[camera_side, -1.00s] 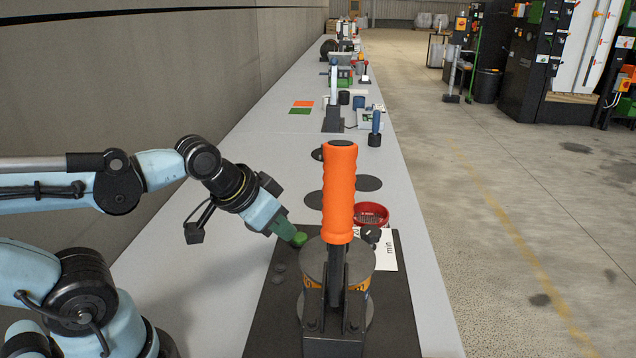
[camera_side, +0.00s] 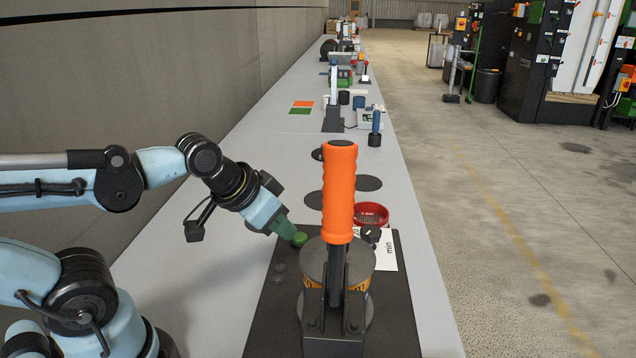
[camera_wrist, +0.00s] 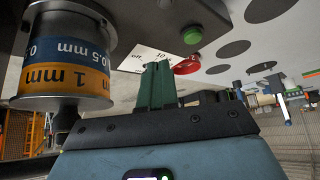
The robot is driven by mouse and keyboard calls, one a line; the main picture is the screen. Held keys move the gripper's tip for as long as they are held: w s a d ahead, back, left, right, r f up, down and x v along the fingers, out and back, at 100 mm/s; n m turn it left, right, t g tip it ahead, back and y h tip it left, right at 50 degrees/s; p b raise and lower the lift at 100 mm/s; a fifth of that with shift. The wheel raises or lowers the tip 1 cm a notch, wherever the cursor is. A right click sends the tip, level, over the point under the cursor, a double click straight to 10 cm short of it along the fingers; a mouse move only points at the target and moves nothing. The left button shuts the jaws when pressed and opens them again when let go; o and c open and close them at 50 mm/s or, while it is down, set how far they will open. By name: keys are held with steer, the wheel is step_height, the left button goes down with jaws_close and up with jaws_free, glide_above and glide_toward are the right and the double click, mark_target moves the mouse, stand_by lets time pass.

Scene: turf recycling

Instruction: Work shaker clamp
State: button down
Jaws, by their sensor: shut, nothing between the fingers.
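The shaker clamp has an orange ribbed handle (camera_side: 340,190) that stands upright on a dark lever in a black bracket (camera_side: 335,325). Behind it stands a round sieve stack (camera_side: 315,260), partly hidden by the lever; its blue and orange bands in the wrist view (camera_wrist: 65,70) read 0.5 mm and 1 mm. My gripper (camera_side: 288,231) is shut and empty, its green fingers beside a green button (camera_side: 299,239) on the dark base plate. In the wrist view the fingers (camera_wrist: 156,84) are together and the green button (camera_wrist: 193,35) appears beyond them. I cannot tell whether they touch.
A dark knob (camera_side: 371,234) sits right of the stack, by a white "min" card (camera_side: 388,252). A red dish (camera_side: 371,214) stands behind. Small grey discs (camera_side: 279,267) lie left of the stack. Farther along the bench are black discs (camera_side: 368,183) and other equipment.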

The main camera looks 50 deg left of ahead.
mark_target(332, 147)
steer(key=d+r+m+g+h, duration=0.4)
steer(key=r+m, duration=0.1)
steer(key=r, duration=0.9)
steer(key=d+r+m+g+h, duration=0.3)
steer(key=r+m+g+h, duration=0.15)
steer(key=r, duration=0.85)
steer(key=shift+m+t+y, duration=0.25)
steer(key=shift+m+t, duration=0.1)
steer(key=shift+m, duration=0.2)
steer(key=s+d+f, duration=0.1)
steer(key=d+f, duration=0.1)
steer(key=d, duration=0.1)
steer(key=s+d+f, duration=0.1)
steer(key=d+f, duration=0.1)
steer(key=d, duration=0.1)
steer(key=s+d+f, duration=0.2)
steer(key=d, duration=0.1)
steer(key=shift+d+f, duration=0.1)
steer(key=shift+f, duration=0.2)
steer(key=shift+s+d+r, duration=0.1)
steer(key=shift+s+d, duration=0.1)
steer(key=shift+d, duration=0.05)
steer(key=shift+s, duration=0.1)
